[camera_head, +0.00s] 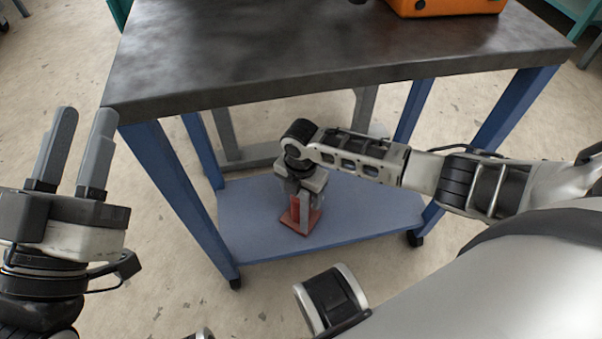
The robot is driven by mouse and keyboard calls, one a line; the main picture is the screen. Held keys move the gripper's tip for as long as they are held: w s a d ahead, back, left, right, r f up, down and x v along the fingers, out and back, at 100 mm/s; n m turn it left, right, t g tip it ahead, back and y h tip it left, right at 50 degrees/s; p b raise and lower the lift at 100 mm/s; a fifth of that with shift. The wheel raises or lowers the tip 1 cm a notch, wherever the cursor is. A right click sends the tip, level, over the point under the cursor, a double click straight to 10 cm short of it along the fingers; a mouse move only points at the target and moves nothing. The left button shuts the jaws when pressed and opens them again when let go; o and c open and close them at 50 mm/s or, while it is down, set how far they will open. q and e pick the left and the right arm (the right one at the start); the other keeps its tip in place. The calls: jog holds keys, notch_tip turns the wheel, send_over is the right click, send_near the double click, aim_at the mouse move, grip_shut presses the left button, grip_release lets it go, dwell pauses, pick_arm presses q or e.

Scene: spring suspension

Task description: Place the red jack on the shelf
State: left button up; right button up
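The red jack (289,219) is on or just above the blue lower shelf (254,234) of the workbench; I cannot tell whether its base touches. My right gripper (304,213) points down at the jack, under the tabletop. Its fingers overlap the jack's upper part, which is largely hidden by the gripper and wrist. I cannot tell whether these fingers are closed on it. My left gripper (80,152) is at the left, pointing up, its two grey fingers apart with nothing between them.
The dark tabletop (330,45) overhangs the shelf, with blue legs (180,195) at the corners. An orange case (445,5) stands on the tabletop's back right. The shelf is bare to both sides of the jack. Open floor lies left of the bench.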

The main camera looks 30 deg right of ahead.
notch_tip(320, 180, up, 9)
jog(key=p, duration=0.3)
jog(key=shift+p, duration=0.4)
pick_arm(q)
notch_tip(320, 180, down, 7)
jog(key=s+n+g+y, duration=0.2)
jog(key=n+g+y, duration=0.1)
jog(key=n+g, duration=0.1)
jog(key=shift+s+d+n+g, duration=0.15)
jog(key=shift+d+n+g, duration=0.25)
jog(key=shift+n, duration=0.1)
pick_arm(e)
jog(key=shift+r, duration=0.4)
pick_arm(q)
jog(key=shift+f, duration=0.1)
